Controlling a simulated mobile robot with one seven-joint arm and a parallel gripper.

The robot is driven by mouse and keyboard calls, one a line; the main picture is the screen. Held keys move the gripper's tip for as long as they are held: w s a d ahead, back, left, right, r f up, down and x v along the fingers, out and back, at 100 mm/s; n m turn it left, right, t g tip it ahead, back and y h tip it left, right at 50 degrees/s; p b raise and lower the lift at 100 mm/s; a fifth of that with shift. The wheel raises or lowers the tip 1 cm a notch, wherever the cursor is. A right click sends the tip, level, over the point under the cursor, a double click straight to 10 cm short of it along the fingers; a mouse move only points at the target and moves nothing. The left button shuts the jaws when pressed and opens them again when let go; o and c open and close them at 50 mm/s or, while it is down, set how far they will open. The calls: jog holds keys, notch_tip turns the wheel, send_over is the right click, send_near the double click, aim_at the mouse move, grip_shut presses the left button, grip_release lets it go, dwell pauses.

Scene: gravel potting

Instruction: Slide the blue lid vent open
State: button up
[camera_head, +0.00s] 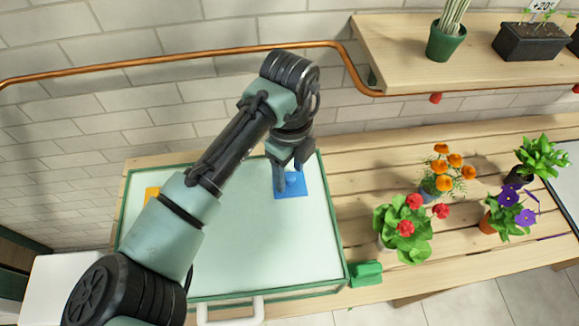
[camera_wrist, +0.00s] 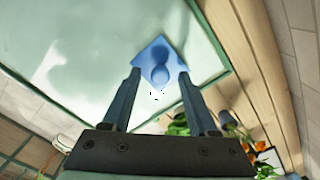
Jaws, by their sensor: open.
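The blue lid vent (camera_head: 292,185) is a flat blue square with a rounded raised knob, set near the right edge of the pale, green-framed lid (camera_head: 240,240). In the wrist view the blue vent (camera_wrist: 159,58) lies just beyond the fingertips, with its knob roughly between them. My gripper (camera_head: 289,178) is over the vent in the head view and partly covers it. In the wrist view my gripper (camera_wrist: 160,72) is open, one finger on each side of the knob. I cannot tell whether the fingers touch the vent.
An orange-yellow piece (camera_head: 152,194) shows at the lid's left, partly behind my arm. A white handle (camera_head: 230,312) is at the front edge. A green block (camera_head: 366,274) and several potted flowers (camera_head: 408,226) stand right on the slatted bench (camera_head: 350,180). A copper pipe (camera_head: 180,58) runs behind.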

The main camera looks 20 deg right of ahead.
jog(key=shift+f, duration=0.1)
grip_shut()
dwell(1.4)
